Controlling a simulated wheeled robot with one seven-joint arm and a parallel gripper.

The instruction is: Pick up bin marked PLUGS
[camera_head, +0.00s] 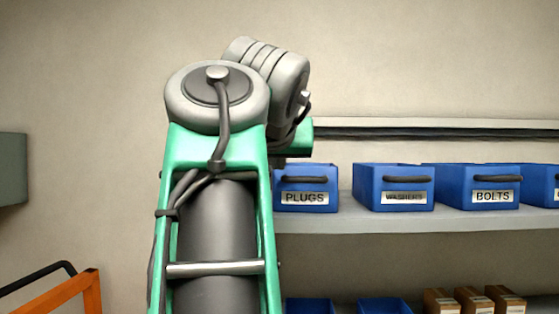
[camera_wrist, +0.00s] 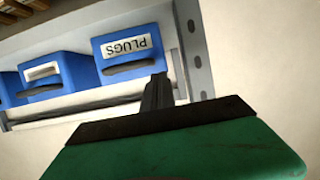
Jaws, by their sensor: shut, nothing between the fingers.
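The blue bin marked PLUGS (camera_head: 305,198) sits on the shelf in the head view, the leftmost in its row, with a dark handle above its white label. My arm hides part of its upper left. In the wrist view, where the scene is turned over, the same PLUGS bin (camera_wrist: 120,72) shows its label and dark handle. My gripper (camera_wrist: 158,83) is shut and empty. Its dark fingers overlap the bin's lower right corner in that view; I cannot tell the gap to the bin. In the head view my arm hides the fingers.
A blue WASHERS bin (camera_head: 366,196) and a BOLTS bin (camera_head: 455,196) stand to the right on the same shelf (camera_head: 400,220). Lower blue bins and small brown cartons (camera_head: 473,301) sit below. An orange frame (camera_head: 92,292) is at lower left. A perforated metal upright (camera_wrist: 190,50) stands beside PLUGS.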

